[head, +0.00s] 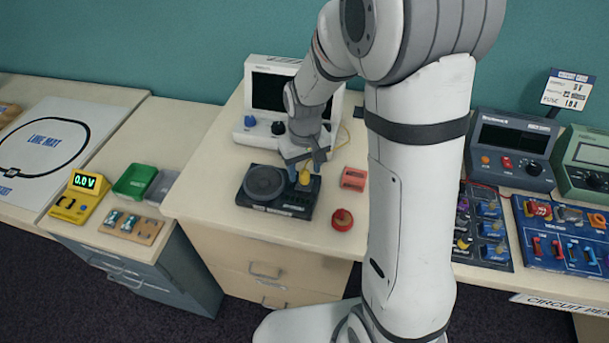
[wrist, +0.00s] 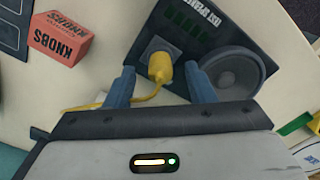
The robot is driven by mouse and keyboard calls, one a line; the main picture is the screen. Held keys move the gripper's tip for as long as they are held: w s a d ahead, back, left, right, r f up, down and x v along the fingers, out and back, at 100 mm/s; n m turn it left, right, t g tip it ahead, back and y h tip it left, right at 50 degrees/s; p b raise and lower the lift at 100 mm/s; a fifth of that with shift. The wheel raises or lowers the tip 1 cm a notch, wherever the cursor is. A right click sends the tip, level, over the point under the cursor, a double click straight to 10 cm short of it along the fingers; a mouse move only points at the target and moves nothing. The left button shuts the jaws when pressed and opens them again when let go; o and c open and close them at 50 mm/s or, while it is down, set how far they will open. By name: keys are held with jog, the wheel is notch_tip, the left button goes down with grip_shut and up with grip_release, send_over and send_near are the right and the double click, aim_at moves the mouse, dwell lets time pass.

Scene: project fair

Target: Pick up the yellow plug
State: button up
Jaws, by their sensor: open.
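The yellow plug (wrist: 160,68) sits at a pale socket on the dark speaker unit (wrist: 181,22), with a yellow cord running from it. In the head view the plug (head: 304,178) shows just below my gripper (head: 305,165). In the wrist view my gripper (wrist: 160,82) is open, with one blue finger on each side of the plug and cord. I cannot tell whether either finger touches the plug. The plug's tip is hidden in or against the socket. The speaker unit also shows in the head view (head: 258,205) on the pale table.
A red-orange box marked KNOBS (wrist: 60,38) lies beside the speaker unit. A red round object (head: 342,219) is near the table's front. A white instrument with a dark screen (head: 270,92) stands behind. A green tray (head: 135,181) and a yellow meter (head: 79,196) are at left.

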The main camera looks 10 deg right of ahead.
jog(key=shift+f, duration=0.2)
jog(key=shift+c, duration=0.4)
grip_shut()
